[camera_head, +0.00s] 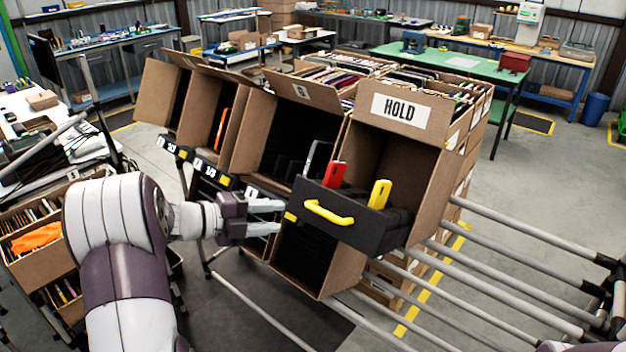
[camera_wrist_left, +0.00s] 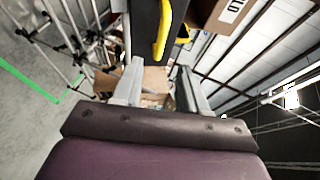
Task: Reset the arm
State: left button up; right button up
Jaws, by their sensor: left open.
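My left gripper (camera_head: 264,217) is open and empty, just left of the black drawer-like bin (camera_head: 368,222) with a yellow handle (camera_head: 328,212). In the left wrist view its two fingers (camera_wrist_left: 158,88) stand apart, with the yellow handle (camera_wrist_left: 162,32) beyond and above them. I cannot tell whether a finger touches the bin. The bin sits at the mouth of a tilted carton labelled HOLD (camera_head: 398,107) and holds a red item (camera_head: 334,174) and a yellow item (camera_head: 380,193). My right gripper is not in view.
Several tilted open cartons (camera_head: 262,130) stand in a row left of the HOLD carton. Metal rails (camera_head: 520,262) extend to the lower right. A green-topped table (camera_head: 450,60) stands behind, with free grey floor (camera_head: 545,175) at the right. Crowded shelves are at the left.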

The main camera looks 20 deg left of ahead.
pick_arm(q)
jog(key=w+a+f+n+t+y, duration=0.1)
jog(key=w+a+f+n+y, duration=0.1)
jog(key=a+f+n+y, duration=0.75)
jog(key=s+f+n+g+y+b, duration=0.25)
jog(key=s+n, duration=0.25)
jog(key=n, duration=0.5)
jog(key=s+d+f+n+g+h+b, duration=0.1)
jog(key=s+d+f+n+g, duration=0.1)
jog(key=s+d, duration=0.6)
jog(key=s+d+f+n+g+b, duration=0.2)
jog(key=s+d+f+n+g, duration=0.1)
jog(key=s+d, duration=0.6)
jog(key=d+f+g, duration=0.1)
jog(key=d+g, duration=0.1)
jog(key=d, duration=0.1)
jog(key=shift+d+n+g+h, duration=0.3)
jog(key=shift+n+g+h, duration=0.05)
jog(key=shift+h, duration=0.05)
jog(key=shift+s+d+r, duration=0.1)
jog(key=shift+s, duration=0.05)
